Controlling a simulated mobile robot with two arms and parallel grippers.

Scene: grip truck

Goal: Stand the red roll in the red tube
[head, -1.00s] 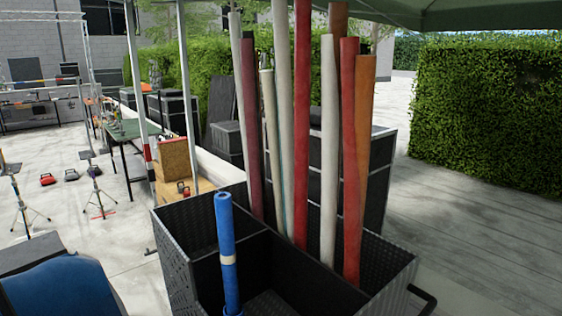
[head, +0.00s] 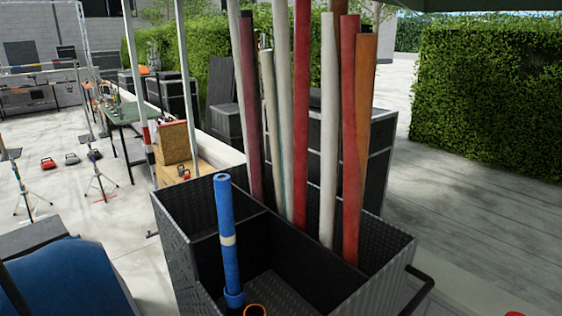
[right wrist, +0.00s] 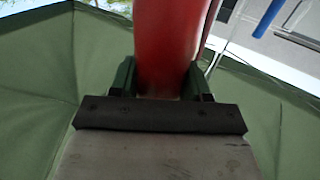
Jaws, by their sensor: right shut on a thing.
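In the right wrist view my right gripper (right wrist: 162,82) is shut on a red roll (right wrist: 168,45), whose smooth side lies between the two fingers. In the head view a small red patch (head: 516,313) shows at the bottom right edge; I cannot tell whether it is this roll. An orange-rimmed tube mouth (head: 255,310) shows at the bottom edge, in the front compartment of the black cart. I cannot make out a tube that is clearly red. My left gripper is not in view.
A blue roll (head: 227,230) stands in a blue tube (head: 233,298) in the black cart (head: 178,250). Several tall white, red and orange rolls stand in its rear compartment. A cart handle (head: 420,290) sticks out on the right. Open floor (head: 470,210) lies beyond.

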